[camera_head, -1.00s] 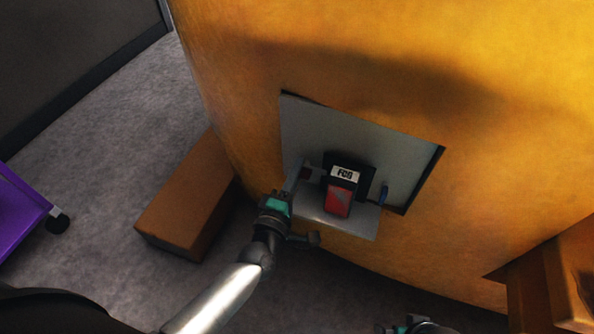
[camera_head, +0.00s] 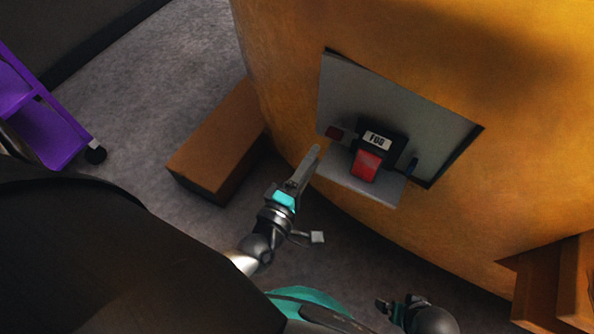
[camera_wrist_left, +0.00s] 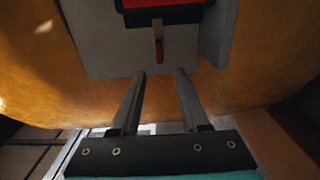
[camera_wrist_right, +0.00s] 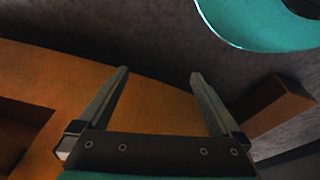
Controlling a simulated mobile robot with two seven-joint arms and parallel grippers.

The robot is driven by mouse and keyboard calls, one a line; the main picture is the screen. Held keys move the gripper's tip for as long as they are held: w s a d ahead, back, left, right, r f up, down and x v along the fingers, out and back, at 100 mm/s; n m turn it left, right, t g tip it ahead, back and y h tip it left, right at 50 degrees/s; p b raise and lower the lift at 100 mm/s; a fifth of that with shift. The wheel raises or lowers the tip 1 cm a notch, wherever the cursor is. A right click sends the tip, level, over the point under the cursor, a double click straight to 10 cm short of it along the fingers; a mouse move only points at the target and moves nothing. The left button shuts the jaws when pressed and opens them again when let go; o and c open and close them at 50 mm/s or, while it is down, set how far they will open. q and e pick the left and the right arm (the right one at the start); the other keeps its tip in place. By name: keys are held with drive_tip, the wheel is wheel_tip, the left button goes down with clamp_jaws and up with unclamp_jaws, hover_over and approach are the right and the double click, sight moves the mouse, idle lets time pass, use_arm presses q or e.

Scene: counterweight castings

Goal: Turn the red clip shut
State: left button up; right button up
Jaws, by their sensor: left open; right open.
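The red clip (camera_head: 335,132) is a small dark red tab left of a black box with a label and a bright red front (camera_head: 367,165). In the left wrist view the clip (camera_wrist_left: 158,42) is a narrow red lever below the black and red box, jutting toward my fingers. My left gripper (camera_head: 312,158) is open at the left edge of the recess shelf; its fingers (camera_wrist_left: 161,72) are short of the clip, apart from it and empty between. My right gripper (camera_head: 385,305) is open and empty, low in the head view, far from the clip; it also shows in the right wrist view (camera_wrist_right: 158,75).
The box stands on a grey shelf (camera_head: 385,192) in a recess of a large yellow casting (camera_head: 480,215). A brown block (camera_head: 215,145) and a purple cart (camera_head: 45,125) stand left. A wooden piece (camera_head: 565,285) is lower right.

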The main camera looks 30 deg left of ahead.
use_arm(q)
drive_tip(key=s, duration=0.6)
drive_tip(key=shift+s+p, duration=0.2)
drive_tip(key=shift+p, duration=0.2)
use_arm(e)
drive_tip(key=shift+s+d+f, duration=0.15)
drive_tip(key=shift+s+f, duration=0.1)
drive_tip(key=shift+f, duration=0.3)
drive_tip(key=shift+s+d+f, duration=0.1)
drive_tip(key=shift+s+f, duration=0.15)
drive_tip(key=shift+f, duration=0.3)
use_arm(q)
drive_tip(key=shift+a, duration=0.1)
